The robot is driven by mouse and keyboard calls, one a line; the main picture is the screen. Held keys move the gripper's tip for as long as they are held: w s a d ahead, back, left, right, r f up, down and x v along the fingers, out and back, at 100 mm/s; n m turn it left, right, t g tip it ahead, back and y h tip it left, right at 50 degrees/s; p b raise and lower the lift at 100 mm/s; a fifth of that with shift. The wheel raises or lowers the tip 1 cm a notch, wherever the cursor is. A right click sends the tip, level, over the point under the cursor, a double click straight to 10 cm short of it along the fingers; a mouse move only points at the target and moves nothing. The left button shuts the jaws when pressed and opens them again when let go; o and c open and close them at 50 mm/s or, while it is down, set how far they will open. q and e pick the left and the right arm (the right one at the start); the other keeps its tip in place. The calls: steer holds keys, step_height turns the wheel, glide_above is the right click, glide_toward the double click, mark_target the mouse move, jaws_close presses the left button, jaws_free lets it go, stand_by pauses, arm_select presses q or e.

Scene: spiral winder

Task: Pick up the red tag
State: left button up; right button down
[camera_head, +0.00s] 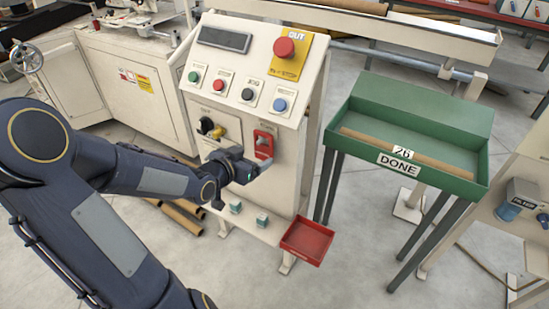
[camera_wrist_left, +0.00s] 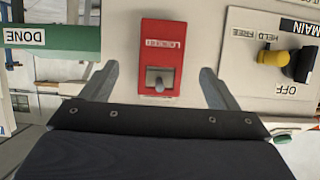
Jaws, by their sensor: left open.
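The red tag (camera_head: 263,143) is on the cream front panel of the machine, right of the yellow-and-black switch. In the left wrist view the red tag (camera_wrist_left: 178,28) has a white label and a window with a grey peg showing in it. My left gripper (camera_head: 250,170) is just in front of the panel, at the tag's lower end. In the left wrist view its open fingers (camera_wrist_left: 158,70) appear on either side of the tag's lower part, with gaps on both sides. Whether the fingertips have reached the tag's depth is hard to tell. My right gripper is out of view.
A yellow-and-black switch (camera_head: 211,128) is close left of the tag. Several buttons and a red emergency stop (camera_head: 285,47) sit above. A red tray (camera_head: 307,240) sticks out low at the right. The green DONE bin (camera_head: 470,185) stands further right, holding a brown tube.

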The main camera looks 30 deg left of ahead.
mark_target(263, 148)
arm_select(q)
steer(key=b+x, duration=0.2)
steer(key=x, duration=0.3)
steer(key=shift+w+a, duration=0.1)
steer(key=shift+w, duration=0.4)
steer(key=c, duration=1.1)
steer(key=shift+r, duration=0.1)
